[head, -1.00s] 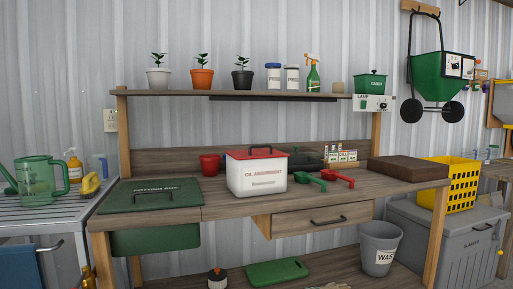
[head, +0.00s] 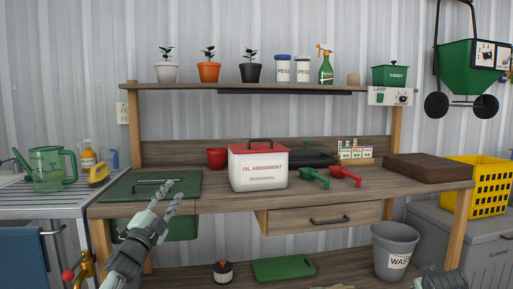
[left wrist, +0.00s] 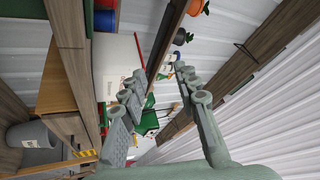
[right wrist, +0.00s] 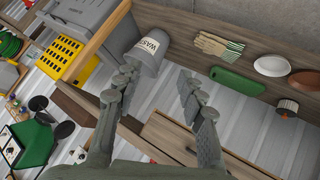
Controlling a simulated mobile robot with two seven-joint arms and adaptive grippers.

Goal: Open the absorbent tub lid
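The absorbent tub (head: 258,172) is a white box labelled "OIL ABSORBENT" on the middle of the workbench. Its red lid (head: 244,149) with a dark handle (head: 261,142) sits shut on top. The tub's white side also shows in the left wrist view (left wrist: 115,62). My left gripper (head: 176,196) is open and empty, in front of the bench and left of the tub, over the green potting-bin lid in the picture. My right gripper (right wrist: 155,90) is open and empty, low at the right; only a bit of it shows at the head view's bottom edge.
A green scoop (head: 314,177) and a red scoop (head: 343,175) lie right of the tub. A red pot (head: 217,158) stands behind left. A brown box (head: 428,168) sits at the bench's right end. The shelf (head: 170,86) with pots runs above. A grey waste bin (head: 395,250) stands below.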

